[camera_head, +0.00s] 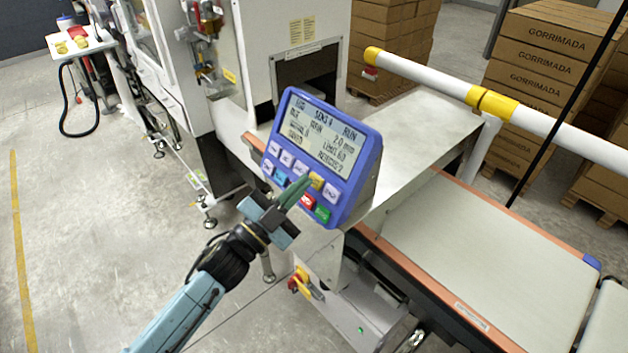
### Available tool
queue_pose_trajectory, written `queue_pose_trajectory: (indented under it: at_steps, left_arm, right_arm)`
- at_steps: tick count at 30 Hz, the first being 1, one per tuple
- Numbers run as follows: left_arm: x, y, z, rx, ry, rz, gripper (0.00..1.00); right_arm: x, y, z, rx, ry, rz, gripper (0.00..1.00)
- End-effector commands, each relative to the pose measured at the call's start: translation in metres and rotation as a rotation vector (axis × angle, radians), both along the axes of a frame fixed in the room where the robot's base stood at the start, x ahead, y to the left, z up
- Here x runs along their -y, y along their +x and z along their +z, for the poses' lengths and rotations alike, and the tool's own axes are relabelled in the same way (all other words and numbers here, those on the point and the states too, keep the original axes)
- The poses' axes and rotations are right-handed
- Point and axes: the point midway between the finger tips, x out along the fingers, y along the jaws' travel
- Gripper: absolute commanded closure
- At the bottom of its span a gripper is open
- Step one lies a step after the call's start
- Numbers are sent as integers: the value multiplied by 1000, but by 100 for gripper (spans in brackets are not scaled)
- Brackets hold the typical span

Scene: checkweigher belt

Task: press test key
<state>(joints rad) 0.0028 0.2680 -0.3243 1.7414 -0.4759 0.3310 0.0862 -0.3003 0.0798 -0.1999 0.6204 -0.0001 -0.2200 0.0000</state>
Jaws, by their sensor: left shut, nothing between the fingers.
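A blue control panel (360,165) with a lit grey display (322,135) faces me, tilted, beside the belt. Under the display are two rows of keys: mostly white ones above with a yellow key (316,181), and a blue key (281,177), a red key (307,201) and a green key (322,213) below. Key labels are too small to read, so I cannot tell which is the test key. My left gripper (303,184) is shut and empty, its green fingertips in front of the keys just left of the yellow one. I cannot tell whether they touch. My right gripper is out of view.
A white conveyor belt (490,260) with orange side rails runs to the lower right. A white-and-yellow guard rail (430,78) crosses above it. A large machine cabinet (285,30) stands behind the panel. Stacked cartons (540,90) stand at the back right. The floor at left is open.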

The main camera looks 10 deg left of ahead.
Motion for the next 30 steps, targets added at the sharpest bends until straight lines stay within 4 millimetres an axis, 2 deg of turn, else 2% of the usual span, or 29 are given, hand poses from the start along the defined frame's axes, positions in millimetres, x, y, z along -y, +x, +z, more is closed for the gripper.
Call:
queue_pose_trajectory:
  at_steps: [30]
  left_arm:
    - [6,7,-5,-1,-1,0,100]
  right_arm:
    - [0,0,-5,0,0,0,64]
